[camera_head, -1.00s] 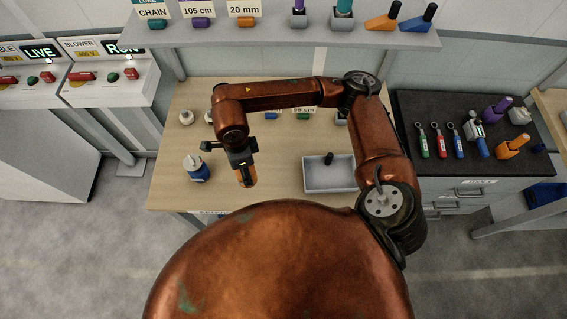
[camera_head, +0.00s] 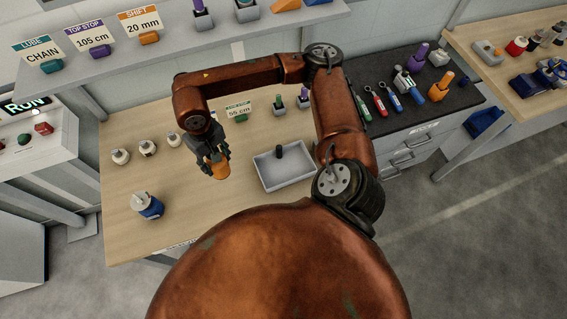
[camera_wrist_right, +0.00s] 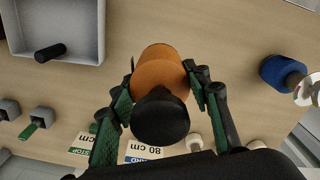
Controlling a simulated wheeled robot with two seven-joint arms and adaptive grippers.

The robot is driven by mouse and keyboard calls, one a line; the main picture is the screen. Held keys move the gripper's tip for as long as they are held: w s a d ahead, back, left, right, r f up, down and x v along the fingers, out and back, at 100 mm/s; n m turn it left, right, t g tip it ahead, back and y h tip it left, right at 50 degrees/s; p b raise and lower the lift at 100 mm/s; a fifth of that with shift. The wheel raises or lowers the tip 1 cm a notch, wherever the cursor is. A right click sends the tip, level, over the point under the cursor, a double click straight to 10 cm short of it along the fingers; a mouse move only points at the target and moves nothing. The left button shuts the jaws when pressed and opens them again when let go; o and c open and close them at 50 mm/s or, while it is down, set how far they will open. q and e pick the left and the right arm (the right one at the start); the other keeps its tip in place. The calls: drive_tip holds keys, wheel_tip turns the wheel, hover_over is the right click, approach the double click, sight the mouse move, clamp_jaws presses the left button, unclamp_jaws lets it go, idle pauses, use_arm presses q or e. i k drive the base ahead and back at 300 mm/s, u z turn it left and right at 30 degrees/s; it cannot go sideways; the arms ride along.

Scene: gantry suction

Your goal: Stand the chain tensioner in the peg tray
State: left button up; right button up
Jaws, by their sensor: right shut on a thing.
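My right gripper (camera_head: 214,152) is shut on an orange cylinder (camera_head: 217,170) with a black end, which I take to be the chain tensioner. The right wrist view shows the orange body (camera_wrist_right: 161,70) between the two fingers, its black end (camera_wrist_right: 160,117) toward the camera. It is held over the wooden table, left of the tray in the head view. The peg tray (camera_head: 270,183) is a shallow grey box with a black peg (camera_head: 279,152) inside. The tray (camera_wrist_right: 84,58) and peg (camera_wrist_right: 50,53) also show in the wrist view. My left gripper is not in view.
A shelf (camera_head: 195,50) overhangs the back. Bare wood lies left of the tray.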

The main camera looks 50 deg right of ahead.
sight(285, 168)
drive_tip(key=z, duration=0.45)
drive_tip(key=k, duration=1.1)
drive_tip(key=u, duration=0.45)
drive_tip(key=i, duration=1.3)
drive_tip(key=z, duration=1.1)
drive_tip(key=i, duration=0.2)
drive_tip(key=z, duration=0.1)
